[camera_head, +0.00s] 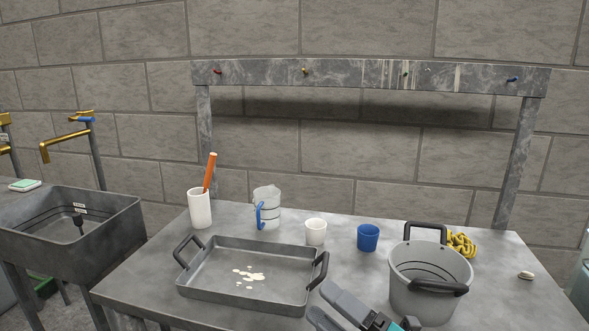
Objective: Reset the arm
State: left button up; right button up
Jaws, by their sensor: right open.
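My right gripper (337,309) comes in at the bottom of the head view, in front of the table (132,278). Its two grey fingers are apart and point up and left, with nothing seen between them. It shows just below the right handle of the grey tray (213,290) and left of the grey pot (418,291). Whether it touches either cannot be told. My left gripper is not in view.
The tray holds pale spots. Behind it stand a white holder (200,209) with an orange stick, a clear jug (267,208), a white cup (316,232) and a blue cup (368,237). Yellow rope (461,244) lies behind the pot. A sink (120,215) is left.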

jog(key=s+d+f+m+t+h, duration=0.2)
jog(key=d+f+m+h, duration=0.2)
jog(key=f+m+h, duration=0.4)
jog(key=s+d+f+m+t+h, duration=0.1)
jog(key=d+f+m+h, duration=0.4)
jog(key=m, duration=0.5)
jog(key=s+d+f+m+g+h, duration=0.2)
jog(key=s+f+m+g, duration=0.3)
jog(key=s+f+m, duration=0.4)
notch_tip(320, 180, down, 4)
jog(key=shift+s+d+r+h, duration=0.3)
jog(key=shift+s+d, duration=0.4)
jog(key=shift+s, duration=0.3)
